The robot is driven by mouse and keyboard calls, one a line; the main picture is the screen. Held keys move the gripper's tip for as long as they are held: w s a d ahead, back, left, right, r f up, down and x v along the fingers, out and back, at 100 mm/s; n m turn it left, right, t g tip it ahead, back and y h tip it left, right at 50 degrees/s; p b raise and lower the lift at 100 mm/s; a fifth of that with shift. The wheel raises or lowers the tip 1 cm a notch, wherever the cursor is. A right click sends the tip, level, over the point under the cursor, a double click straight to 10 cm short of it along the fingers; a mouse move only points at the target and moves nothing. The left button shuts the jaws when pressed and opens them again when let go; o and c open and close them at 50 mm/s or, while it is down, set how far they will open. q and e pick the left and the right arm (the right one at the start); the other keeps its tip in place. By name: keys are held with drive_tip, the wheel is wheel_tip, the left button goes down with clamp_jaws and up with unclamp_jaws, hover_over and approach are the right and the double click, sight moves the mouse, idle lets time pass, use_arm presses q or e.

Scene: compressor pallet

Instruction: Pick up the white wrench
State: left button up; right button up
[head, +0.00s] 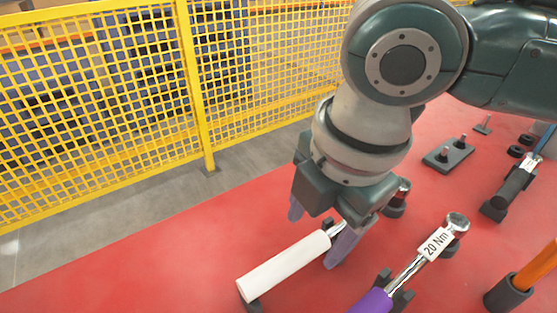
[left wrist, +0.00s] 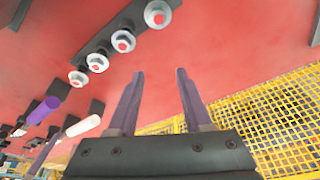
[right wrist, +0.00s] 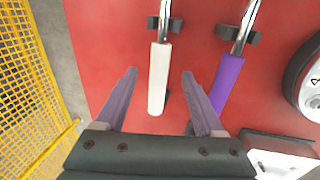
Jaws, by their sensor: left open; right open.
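The white wrench (head: 285,266) has a thick white handle and a metal shaft and rests on dark holders on the red surface. In the right wrist view its white handle (right wrist: 159,78) lies between and beyond the fingertips. My right gripper (head: 318,238) is open above the wrench, its purple fingers on either side of it; it also shows in the right wrist view (right wrist: 158,72). The far end of the wrench is partly hidden by my gripper in the head view. My left gripper (left wrist: 159,72) is open and empty; a white handle (left wrist: 83,126) shows left of it.
A purple-handled wrench (head: 372,301) labelled 20 Nm lies close to the right of the white one. An orange handle (head: 537,267) and a dark tool (head: 512,186) are farther right. A yellow mesh fence (head: 110,95) stands behind. The red surface left of the white wrench is clear.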

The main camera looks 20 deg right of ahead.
sight(304, 249)
drive_tip(key=f, duration=0.2)
drive_tip(key=f+b, duration=0.1)
drive_tip(key=f, duration=0.1)
drive_tip(key=w+a+f, duration=0.1)
drive_tip(key=f, duration=0.1)
clamp_jaws()
idle(0.5)
